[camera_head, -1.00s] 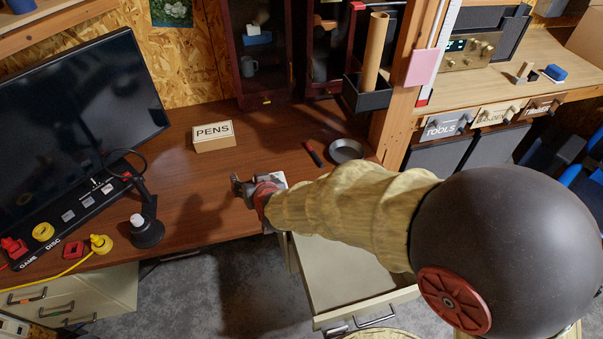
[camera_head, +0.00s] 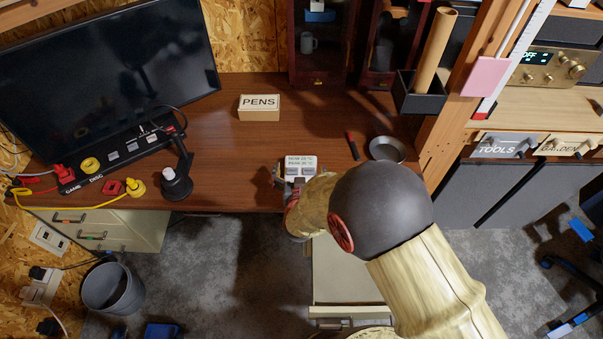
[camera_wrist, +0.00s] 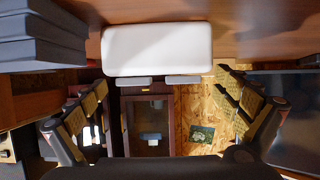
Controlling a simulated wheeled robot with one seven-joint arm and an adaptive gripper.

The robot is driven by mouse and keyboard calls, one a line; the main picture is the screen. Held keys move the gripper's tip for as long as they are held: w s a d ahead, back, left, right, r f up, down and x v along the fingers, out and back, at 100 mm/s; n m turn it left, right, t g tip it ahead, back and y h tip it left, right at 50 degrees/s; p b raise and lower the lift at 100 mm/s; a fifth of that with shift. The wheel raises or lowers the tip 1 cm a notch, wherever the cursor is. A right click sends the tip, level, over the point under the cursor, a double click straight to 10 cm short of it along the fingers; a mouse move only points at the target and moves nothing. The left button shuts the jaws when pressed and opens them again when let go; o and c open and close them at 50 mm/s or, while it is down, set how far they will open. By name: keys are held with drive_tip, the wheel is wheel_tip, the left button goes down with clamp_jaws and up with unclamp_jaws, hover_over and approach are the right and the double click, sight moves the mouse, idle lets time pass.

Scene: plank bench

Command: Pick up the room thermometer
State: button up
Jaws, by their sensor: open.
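The room thermometer (camera_head: 300,163) is a small white box with a two-line display, standing on the brown desk near its front edge. In the wrist view, its blank white face (camera_wrist: 157,48) lies just beyond and between my fingertips. My gripper (camera_head: 293,180) is at the near side of the thermometer, partly hidden by my arm. In the wrist view my gripper (camera_wrist: 160,88) is open, one padded finger on each side, with nothing held. I cannot tell whether any finger touches the thermometer.
A PENS box (camera_head: 259,108) stands behind. A red-and-black marker (camera_head: 353,146) and a round grey dish (camera_head: 387,148) lie to the right. A black lamp (camera_head: 176,184) and a monitor (camera_head: 110,75) stand left. A pale drawer (camera_head: 340,270) is open below.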

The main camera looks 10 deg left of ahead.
sight(301, 166)
drive_tip(key=b+x, duration=0.1)
drive_tip(key=x, duration=0.2)
drive_tip(key=shift+d+f, duration=0.1)
drive_tip(key=shift+f, duration=0.05)
drive_tip(key=c, duration=0.4)
drive_tip(key=c, duration=0.7)
drive_tip(key=shift+c, duration=0.6)
